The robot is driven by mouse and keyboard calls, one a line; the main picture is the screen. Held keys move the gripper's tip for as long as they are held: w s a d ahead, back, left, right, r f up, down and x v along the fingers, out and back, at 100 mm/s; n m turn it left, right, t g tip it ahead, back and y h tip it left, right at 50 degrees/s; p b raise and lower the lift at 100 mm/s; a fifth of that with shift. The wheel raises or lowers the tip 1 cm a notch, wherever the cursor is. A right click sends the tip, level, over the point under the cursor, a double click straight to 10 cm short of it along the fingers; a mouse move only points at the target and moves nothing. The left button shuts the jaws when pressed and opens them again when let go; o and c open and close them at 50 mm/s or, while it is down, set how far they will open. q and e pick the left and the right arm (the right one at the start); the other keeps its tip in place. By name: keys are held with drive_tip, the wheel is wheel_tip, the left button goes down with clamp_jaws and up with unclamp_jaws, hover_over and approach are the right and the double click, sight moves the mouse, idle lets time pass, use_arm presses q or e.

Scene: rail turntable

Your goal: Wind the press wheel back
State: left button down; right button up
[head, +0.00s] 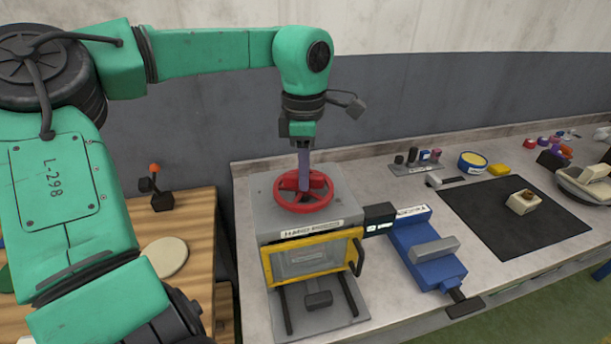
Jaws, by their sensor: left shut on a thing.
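The red press wheel (294,204) lies flat on top of the grey press (262,222), which has a yellow-framed front (284,262). My left gripper (304,178) reaches straight down from above onto the wheel. Its fingers are shut on the wheel, near its far middle part; the exact point of grip is partly hidden by the gripper itself. My right gripper is not in view.
A blue vise (418,252) stands right of the press. Further right is a black mat (490,225) with a small block (522,202) on it. A wooden table (195,220) is at the left.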

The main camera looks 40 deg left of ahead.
use_arm(q)
drive_tip(key=n+b, duration=0.1)
drive_tip(key=n, duration=0.4)
drive_tip(key=shift+f+n, duration=0.1)
drive_tip(key=shift+n, duration=0.2)
drive_tip(key=n+b, duration=0.1)
drive_tip(key=n, duration=0.3)
drive_tip(key=shift+a, duration=0.1)
drive_tip(key=n+b, duration=0.1)
drive_tip(key=n, duration=0.4)
drive_tip(key=shift+s+f+n+b, duration=0.1)
drive_tip(key=shift+n+b, duration=0.25)
drive_tip(key=shift+n, duration=0.05)
drive_tip(key=n+b, duration=0.1)
drive_tip(key=n, duration=0.3)
drive_tip(key=shift+n, duration=0.3)
drive_tip(key=n, duration=0.4)
drive_tip(key=shift+n+b, duration=0.3)
drive_tip(key=shift+b, duration=0.1)
drive_tip(key=n, duration=0.9)
drive_tip(key=shift+n, duration=0.4)
drive_tip(key=n, duration=0.4)
drive_tip(key=shift+n, duration=0.4)
